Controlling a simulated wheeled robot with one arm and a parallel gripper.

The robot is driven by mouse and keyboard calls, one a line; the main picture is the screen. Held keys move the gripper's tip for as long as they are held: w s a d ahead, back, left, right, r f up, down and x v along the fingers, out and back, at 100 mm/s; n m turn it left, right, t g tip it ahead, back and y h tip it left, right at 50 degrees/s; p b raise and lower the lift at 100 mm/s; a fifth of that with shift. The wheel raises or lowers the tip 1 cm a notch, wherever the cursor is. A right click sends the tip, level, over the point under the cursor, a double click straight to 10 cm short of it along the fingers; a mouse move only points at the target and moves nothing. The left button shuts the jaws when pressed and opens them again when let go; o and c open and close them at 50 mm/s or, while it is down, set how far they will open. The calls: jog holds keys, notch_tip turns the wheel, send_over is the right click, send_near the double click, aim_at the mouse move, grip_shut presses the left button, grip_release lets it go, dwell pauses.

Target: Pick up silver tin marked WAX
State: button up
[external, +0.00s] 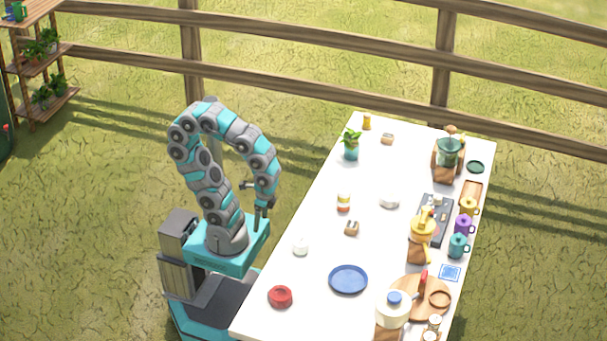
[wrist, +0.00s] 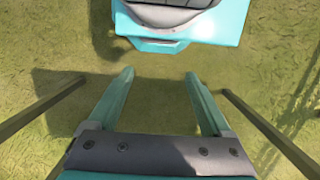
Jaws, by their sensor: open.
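I cannot make out a tin with a readable WAX label. No tabletop thing shows in the wrist view.
A red bowl (external: 280,296), blue plate (external: 348,280), striped jar (external: 344,202), white bowl (external: 390,201) and potted plant (external: 351,147) stand on the table. Mugs, a blender (external: 447,160) and boards crowd its right side. A wooden fence (external: 320,63) runs behind.

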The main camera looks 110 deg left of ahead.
jog(key=shift+o, duration=1.3)
